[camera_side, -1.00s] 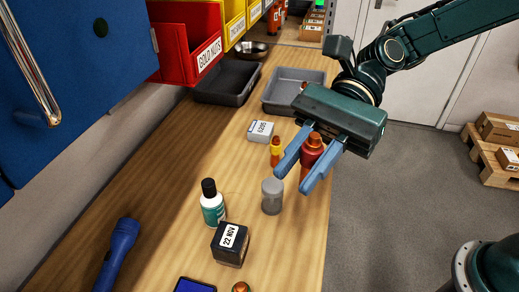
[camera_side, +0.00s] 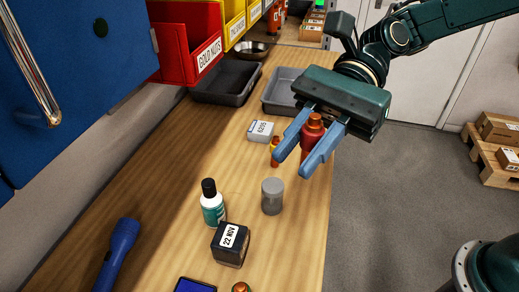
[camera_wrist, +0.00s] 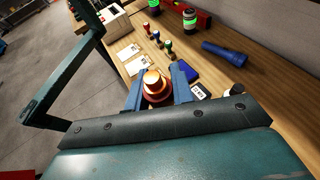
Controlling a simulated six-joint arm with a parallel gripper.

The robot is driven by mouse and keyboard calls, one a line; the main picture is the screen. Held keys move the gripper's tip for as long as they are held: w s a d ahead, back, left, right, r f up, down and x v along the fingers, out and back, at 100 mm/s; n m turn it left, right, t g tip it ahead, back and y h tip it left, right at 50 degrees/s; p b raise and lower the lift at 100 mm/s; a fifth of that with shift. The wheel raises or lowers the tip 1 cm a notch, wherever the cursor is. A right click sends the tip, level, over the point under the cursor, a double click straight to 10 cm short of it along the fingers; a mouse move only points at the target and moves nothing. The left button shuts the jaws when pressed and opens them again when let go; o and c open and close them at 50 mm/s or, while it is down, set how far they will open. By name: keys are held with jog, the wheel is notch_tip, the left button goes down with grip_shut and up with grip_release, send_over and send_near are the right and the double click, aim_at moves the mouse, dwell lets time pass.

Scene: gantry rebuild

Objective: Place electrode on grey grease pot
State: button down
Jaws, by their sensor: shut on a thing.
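The electrode (camera_side: 312,132), red with a copper-orange top, is held upright between the two blue fingers of my gripper (camera_side: 292,165). In the wrist view its orange top (camera_wrist: 154,84) sits between the fingers (camera_wrist: 157,77). The grey grease pot (camera_side: 272,196), a short cylinder with a lighter top, stands on the bench in front of my gripper, below and a little left of the fingertips in the side view. Nothing is on its top. I cannot make out the pot in the wrist view. My fingers partly cover the electrode's lower part in the side view.
A yellow and orange piece (camera_side: 274,146) stands behind my left finger, near a white labelled box (camera_side: 260,131). A white-green bottle (camera_side: 212,202) and a dark "22 NOV" block (camera_side: 231,244) stand left of the pot. A grey tray (camera_side: 275,104) lies behind. The bench's right edge is close.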

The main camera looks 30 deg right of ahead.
jog(key=w+d+r+m+t, duration=0.1)
jog(key=w+r+m+t, duration=0.35)
jog(key=w+r, duration=0.45)
send_over(266, 187)
jog(key=shift+n+y, duration=0.25)
jog(key=shift+y, duration=0.15)
notch_tip(266, 187, down, 17)
jog(key=shift+f, duration=0.2)
jog(key=shift+f, duration=2.1)
jog(key=shift+f, duration=0.15)
jog(key=c, duration=1.2)
grip_release()
jog(key=shift+r, duration=0.2)
jog(key=v, duration=1.2)
